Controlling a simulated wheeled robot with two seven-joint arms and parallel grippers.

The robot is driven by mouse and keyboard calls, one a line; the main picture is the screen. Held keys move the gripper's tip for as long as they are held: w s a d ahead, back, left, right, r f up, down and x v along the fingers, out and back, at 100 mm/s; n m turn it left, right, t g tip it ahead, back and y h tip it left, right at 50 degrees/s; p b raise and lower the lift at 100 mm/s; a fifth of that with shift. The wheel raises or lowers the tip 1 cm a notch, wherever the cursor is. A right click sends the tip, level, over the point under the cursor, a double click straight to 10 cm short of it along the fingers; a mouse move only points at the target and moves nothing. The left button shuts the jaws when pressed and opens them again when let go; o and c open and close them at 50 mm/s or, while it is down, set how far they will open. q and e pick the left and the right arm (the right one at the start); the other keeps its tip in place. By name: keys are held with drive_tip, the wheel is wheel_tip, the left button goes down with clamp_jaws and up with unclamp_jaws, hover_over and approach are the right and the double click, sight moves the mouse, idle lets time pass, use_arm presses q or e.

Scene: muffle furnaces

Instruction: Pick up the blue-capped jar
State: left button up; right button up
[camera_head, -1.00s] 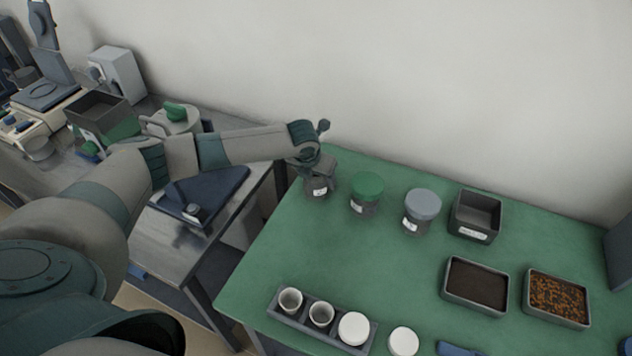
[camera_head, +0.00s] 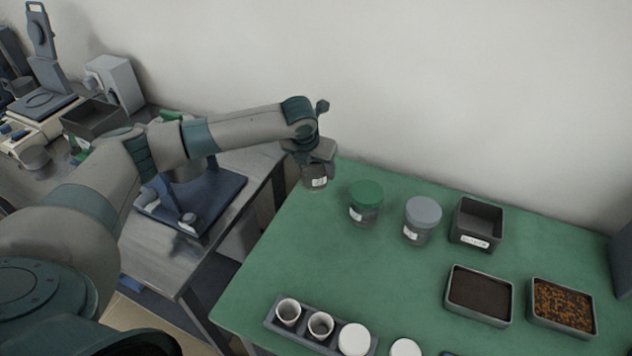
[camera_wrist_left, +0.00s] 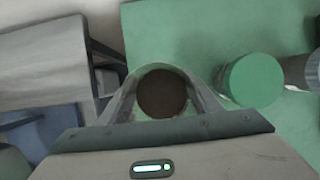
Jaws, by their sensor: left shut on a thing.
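My left gripper (camera_head: 317,165) is shut on a jar (camera_head: 316,183) with a white label. The jar hangs upright above the far left corner of the green table. In the left wrist view the held jar (camera_wrist_left: 162,93) shows a dark brown round top between the fingers; I see no blue on it. A jar with a grey-blue cap (camera_head: 423,210) stands on the table further right. A green-capped jar (camera_head: 366,197) stands between the two, and its cap also shows in the left wrist view (camera_wrist_left: 253,80). My right gripper is out of view.
Right of the jars are an empty dark bin (camera_head: 477,222), a tray of dark material (camera_head: 479,294) and a tray of orange-brown bits (camera_head: 562,305). A rack (camera_head: 272,325) with white cups is at the front. A metal bench (camera_head: 165,250) stands left.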

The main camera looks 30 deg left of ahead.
sight(323, 166)
use_arm(q)
drive_tip(key=shift+r, duration=1.3)
drive_tip(key=shift+d, duration=0.1)
drive_tip(key=shift+s+d+r+n+y, duration=0.15)
drive_tip(key=shift+s+d+n+y, duration=0.3)
drive_tip(key=shift+d+n, duration=0.35)
drive_tip(key=shift+s+d+r+n+y, duration=0.1)
drive_tip(key=shift+s+d+n+y, duration=0.15)
drive_tip(key=shift+s+d+n, duration=0.55)
drive_tip(key=n, duration=0.1)
drive_tip(key=s+d+n, duration=0.1)
drive_tip(key=n+g+y, duration=0.1)
drive_tip(key=shift+s+d+r+n, duration=0.2)
drive_tip(key=shift+d+n, duration=0.1)
drive_tip(key=shift+n, duration=0.1)
drive_tip(key=s+d+r+n+g+h, duration=0.1)
drive_tip(key=s+d+r+n+g, duration=0.2)
drive_tip(key=s+n, duration=0.6)
drive_tip(key=s+d+r+n+g+h, duration=0.1)
drive_tip(key=s+d+r+n+g, duration=0.2)
drive_tip(key=s+n, duration=0.7)
drive_tip(key=shift+s+d+r+n+g+h, duration=0.25)
drive_tip(key=shift+d+n+g, duration=0.75)
drive_tip(key=shift+n, duration=3.7)
drive_tip(key=shift+a, duration=0.15)
